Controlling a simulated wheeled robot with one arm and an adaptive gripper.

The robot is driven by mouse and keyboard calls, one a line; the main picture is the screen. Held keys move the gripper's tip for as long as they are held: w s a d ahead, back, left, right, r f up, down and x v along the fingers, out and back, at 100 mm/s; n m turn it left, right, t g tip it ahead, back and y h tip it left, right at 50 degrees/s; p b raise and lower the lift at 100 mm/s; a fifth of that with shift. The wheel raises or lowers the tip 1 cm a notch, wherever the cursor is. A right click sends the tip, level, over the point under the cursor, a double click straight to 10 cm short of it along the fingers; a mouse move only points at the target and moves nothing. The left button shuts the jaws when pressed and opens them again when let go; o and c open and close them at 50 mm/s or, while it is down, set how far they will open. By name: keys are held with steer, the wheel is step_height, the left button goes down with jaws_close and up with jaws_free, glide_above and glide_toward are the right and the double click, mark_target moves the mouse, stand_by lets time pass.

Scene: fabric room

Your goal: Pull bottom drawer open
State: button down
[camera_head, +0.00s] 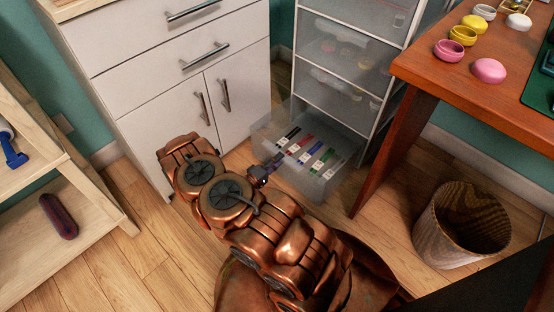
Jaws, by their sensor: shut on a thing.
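The bottom drawer (326,189) is a translucent grey box low in the plastic drawer unit (345,62). It stands out from the unit, and several coloured items in it show from above. My copper-coloured arm reaches across the lower middle of the picture. My gripper (268,167) is at the drawer's near left side, small and partly hidden by the arm. It is shut on the drawer's front edge or handle; which of these cannot be told. The drawers above it look closed.
A white cabinet (150,88) with metal handles stands left of the drawer. A wooden desk (440,72) and its leg are close on the right. A wooden bin (459,225) stands on the floor at right. A wooden shelf (95,198) is at far left.

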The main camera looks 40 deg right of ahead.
steer(key=shift+f, duration=0.35)
steer(key=c, duration=1.3)
jaws_free()
steer(key=shift+o, duration=1.3)
steer(key=shift+r, duration=0.1)
steer(key=shift+r, duration=0.1)
steer(key=a, duration=1.2)
steer(key=shift+s, duration=0.4)
